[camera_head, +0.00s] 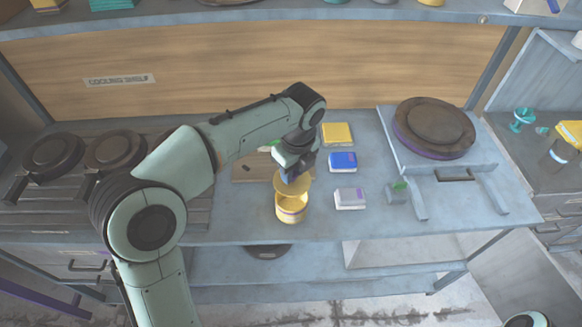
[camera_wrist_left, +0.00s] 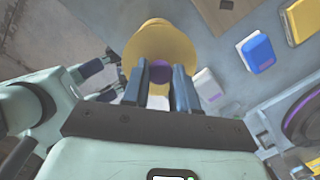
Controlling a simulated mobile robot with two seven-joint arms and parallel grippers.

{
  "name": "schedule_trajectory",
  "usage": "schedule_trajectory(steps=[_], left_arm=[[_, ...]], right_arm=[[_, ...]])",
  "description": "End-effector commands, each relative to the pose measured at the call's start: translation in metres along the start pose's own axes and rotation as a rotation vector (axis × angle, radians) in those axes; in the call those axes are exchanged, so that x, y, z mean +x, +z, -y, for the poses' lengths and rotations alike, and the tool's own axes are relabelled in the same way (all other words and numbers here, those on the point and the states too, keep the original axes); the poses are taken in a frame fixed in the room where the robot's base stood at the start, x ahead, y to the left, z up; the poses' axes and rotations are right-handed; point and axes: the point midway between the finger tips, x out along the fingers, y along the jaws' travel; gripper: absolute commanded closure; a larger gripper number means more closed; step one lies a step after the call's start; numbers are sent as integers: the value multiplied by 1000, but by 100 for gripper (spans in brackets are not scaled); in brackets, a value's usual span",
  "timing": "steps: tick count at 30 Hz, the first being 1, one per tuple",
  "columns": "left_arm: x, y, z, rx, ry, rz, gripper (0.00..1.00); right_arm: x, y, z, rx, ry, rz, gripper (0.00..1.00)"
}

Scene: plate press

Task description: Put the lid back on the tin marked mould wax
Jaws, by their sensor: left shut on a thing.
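My left gripper (camera_head: 294,175) points down and is shut on the purple knob of a yellow round lid (camera_head: 291,186). In the left wrist view the knob (camera_wrist_left: 160,71) sits between the fingertips, with the lid's yellow disc (camera_wrist_left: 155,38) beyond it. In the head view the lid hangs over a yellow tin (camera_head: 291,213) with a purple band, and the tin's open mouth shows below it. I cannot read the tin's marking. My right gripper (camera_wrist_left: 110,78) shows at the left of the wrist view, its two fingers apart and nothing between them.
Right of the tin lie a white-topped block (camera_head: 350,199), a blue block (camera_head: 343,162) and a yellow block (camera_head: 337,133). A wooden board (camera_head: 250,168) lies behind. A plate press (camera_head: 434,128) stands at the right, dark round plates (camera_head: 53,153) at the left.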

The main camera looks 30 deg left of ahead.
Motion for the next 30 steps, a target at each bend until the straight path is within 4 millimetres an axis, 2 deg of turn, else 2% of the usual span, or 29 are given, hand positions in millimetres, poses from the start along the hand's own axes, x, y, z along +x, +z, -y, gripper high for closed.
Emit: schedule_trajectory(steps=[12, 20, 30], left_arm=[[38, -5, 0, 1, 1, -1, 100], [55, -7, 0, 0, 0, 0, 100], [57, -7, 0, 0, 0, 0, 100]], right_arm=[[37, 9, -17, 7, 6, 18, 57], [45, 11, -20, 8, 7, 21, 57], [45, 10, -20, 8, 7, 21, 57]])
